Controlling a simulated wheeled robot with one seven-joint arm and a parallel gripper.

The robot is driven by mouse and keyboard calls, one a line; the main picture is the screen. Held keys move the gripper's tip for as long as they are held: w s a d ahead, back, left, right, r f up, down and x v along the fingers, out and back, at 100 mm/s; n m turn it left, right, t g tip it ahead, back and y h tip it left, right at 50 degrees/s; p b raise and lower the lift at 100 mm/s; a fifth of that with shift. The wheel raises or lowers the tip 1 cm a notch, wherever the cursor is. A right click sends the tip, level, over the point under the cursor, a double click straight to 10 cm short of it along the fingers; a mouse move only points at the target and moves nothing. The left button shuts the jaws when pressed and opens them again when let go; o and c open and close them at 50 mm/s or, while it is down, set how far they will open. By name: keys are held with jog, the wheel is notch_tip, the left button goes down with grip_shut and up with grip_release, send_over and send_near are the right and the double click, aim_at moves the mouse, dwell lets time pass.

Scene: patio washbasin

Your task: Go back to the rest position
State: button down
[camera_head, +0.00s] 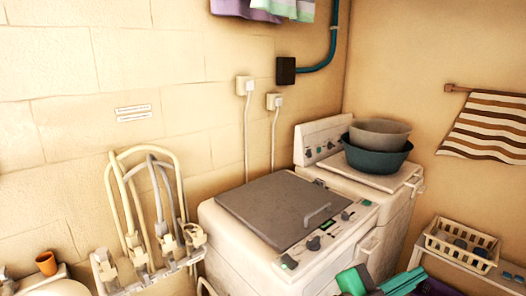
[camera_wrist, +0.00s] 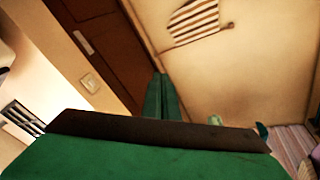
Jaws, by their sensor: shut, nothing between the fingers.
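My gripper (camera_wrist: 161,84) shows in the wrist view as two narrow green fingers side by side, pressed together with nothing between them. Behind them, the green and dark body of my gripper fills the lower part of that view. The fingers point toward a tan wall and a brown door and touch nothing that I can see. In the head view, green shapes at the bottom right edge are cut off, and I cannot make out the fingers there.
A white washing machine (camera_head: 230,248) with a grey lid stands in the middle. Behind it, a grey bowl (camera_head: 380,132) sits in a teal basin (camera_head: 376,158) on another appliance. A cream basket (camera_head: 463,240) stands at right. A striped towel (camera_head: 490,126) hangs on the wall.

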jog(key=a+f+n+t+y, duration=0.6)
jog(key=a+f+n, duration=0.2)
jog(key=f+n, duration=0.25)
jog(key=a+f+n+t+y, duration=0.6)
jog(key=a+f+n, duration=0.3)
jog(key=f+n, duration=0.15)
jog(key=s+a+f+n+g+y, duration=0.1)
jog(key=s+a+f+y, duration=0.3)
jog(key=s, duration=0.3)
jog(key=s+a+f+n+y, duration=0.1)
jog(key=s+a+f, duration=0.4)
jog(key=s+f, duration=0.2)
jog(key=s+a, duration=0.3)
jog(key=s, duration=0.4)
jog(key=s+a+f+m+g, duration=0.1)
jog(key=s+a, duration=0.1)
jog(key=s, duration=0.4)
jog(key=shift+s+a+f+m+y, duration=0.15)
jog(key=shift+s+a+m+y, duration=0.15)
jog(key=shift+s+a+y, duration=0.1)
